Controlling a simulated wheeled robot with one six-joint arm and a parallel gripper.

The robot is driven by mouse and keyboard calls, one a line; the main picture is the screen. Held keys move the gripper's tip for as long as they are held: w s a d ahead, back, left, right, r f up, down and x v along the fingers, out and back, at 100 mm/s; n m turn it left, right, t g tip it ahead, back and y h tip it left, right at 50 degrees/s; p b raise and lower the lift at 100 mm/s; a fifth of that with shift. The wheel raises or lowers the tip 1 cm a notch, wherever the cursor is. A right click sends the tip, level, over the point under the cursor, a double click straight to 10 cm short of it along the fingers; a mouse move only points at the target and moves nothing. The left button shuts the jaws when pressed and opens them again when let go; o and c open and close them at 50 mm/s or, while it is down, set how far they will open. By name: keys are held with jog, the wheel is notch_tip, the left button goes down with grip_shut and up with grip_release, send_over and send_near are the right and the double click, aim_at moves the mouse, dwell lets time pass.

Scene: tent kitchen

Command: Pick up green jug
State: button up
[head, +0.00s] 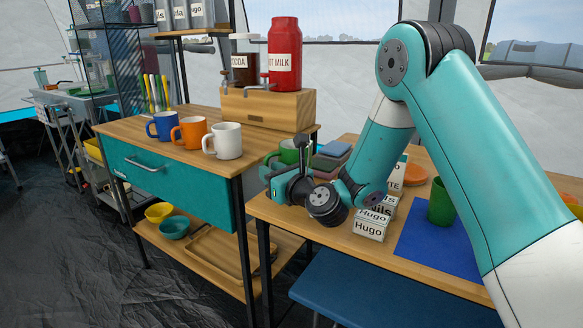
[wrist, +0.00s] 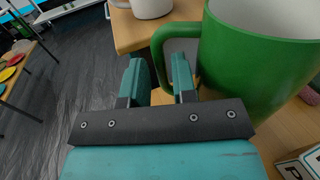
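The green jug (head: 288,151) stands at the left end of the right-hand table in the head view, partly hidden by my gripper. In the wrist view the green jug (wrist: 262,62) is large at the upper right, with its handle towards the left. My gripper (wrist: 160,75) is open. Its two teal fingers are apart, with the handle's upright part showing in the gap between them. I cannot tell whether either finger touches it. In the head view my gripper (head: 303,150) is right at the jug.
White, orange and blue mugs (head: 223,141) stand on the neighbouring wooden counter (head: 180,153). Stacked coloured blocks (head: 328,157) and labelled boxes (head: 372,221) are close by the gripper. A green cup (head: 441,203) stands on a blue mat (head: 425,246) further right.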

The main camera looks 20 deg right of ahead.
jog(key=shift+w+a, duration=0.1)
jog(key=shift+w, duration=0.2)
grip_shut()
jog(key=shift+r, duration=0.2)
